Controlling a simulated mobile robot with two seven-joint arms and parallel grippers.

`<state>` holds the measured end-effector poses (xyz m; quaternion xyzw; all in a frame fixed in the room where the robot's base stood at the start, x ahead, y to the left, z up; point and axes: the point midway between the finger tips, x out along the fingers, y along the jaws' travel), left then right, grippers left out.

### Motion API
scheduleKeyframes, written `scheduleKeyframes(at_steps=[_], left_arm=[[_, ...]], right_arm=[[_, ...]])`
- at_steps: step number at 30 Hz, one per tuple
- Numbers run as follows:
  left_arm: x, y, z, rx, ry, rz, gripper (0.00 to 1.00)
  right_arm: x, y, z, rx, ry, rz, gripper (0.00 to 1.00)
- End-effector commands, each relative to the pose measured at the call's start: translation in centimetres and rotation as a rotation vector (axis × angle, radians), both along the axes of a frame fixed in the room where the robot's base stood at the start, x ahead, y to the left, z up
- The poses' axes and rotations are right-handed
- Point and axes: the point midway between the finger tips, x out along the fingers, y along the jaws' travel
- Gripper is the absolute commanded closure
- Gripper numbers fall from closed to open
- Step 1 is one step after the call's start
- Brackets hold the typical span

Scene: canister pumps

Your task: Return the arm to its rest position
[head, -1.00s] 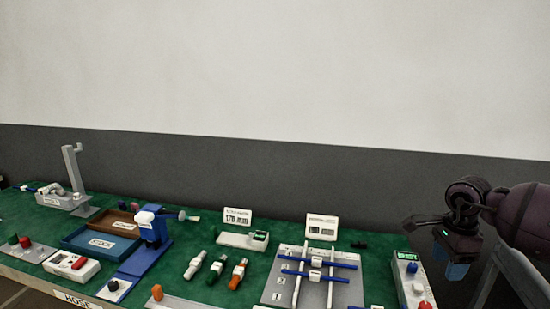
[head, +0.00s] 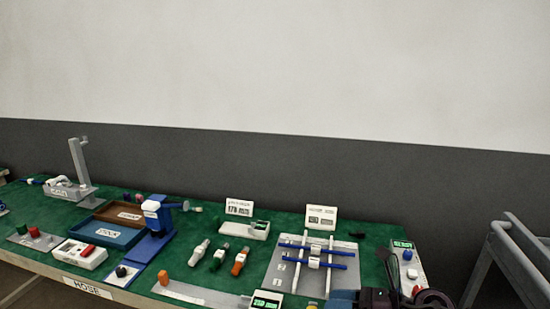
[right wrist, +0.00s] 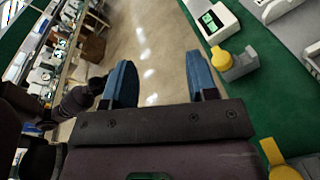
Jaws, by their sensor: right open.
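My right arm shows at the bottom right of the head view, low at the front edge of the table. Part of my right gripper (head: 342,299) is cut off by the picture's lower edge there. In the right wrist view my right gripper (right wrist: 161,82) has its two blue fingers wide apart with nothing between them. Beyond the fingers is bare floor, beside the green table edge. My left arm and gripper are in no view.
The green table (head: 372,270) carries a rack with blue rods (head: 315,250), a button box (head: 407,268), a blue pump stand (head: 155,232) and trays (head: 105,235). A grey metal frame (head: 510,260) stands to the right. The right wrist view shows a yellow knob (right wrist: 221,59).

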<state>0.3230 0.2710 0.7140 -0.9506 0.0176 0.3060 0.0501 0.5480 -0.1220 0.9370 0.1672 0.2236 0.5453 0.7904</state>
Motion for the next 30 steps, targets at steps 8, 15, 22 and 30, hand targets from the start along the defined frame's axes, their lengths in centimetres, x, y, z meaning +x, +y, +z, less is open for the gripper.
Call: scheduleKeyframes(at_steps=[8, 15, 22, 30], left_arm=[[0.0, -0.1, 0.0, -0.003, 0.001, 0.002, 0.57], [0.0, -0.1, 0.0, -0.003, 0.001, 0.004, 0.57], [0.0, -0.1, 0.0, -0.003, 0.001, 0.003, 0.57], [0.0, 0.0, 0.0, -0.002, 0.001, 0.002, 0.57]], right_arm=[[-0.9, -1.2, 1.6, 0.558, 0.340, -0.446, 0.47], [-2.4, -6.7, -0.9, 0.971, 0.688, -0.885, 0.47], [-7.4, -12.3, -6.4, 1.298, 1.036, -1.342, 0.47], [-17.8, -15.9, -12.6, 1.567, 1.423, -1.896, 0.47]])
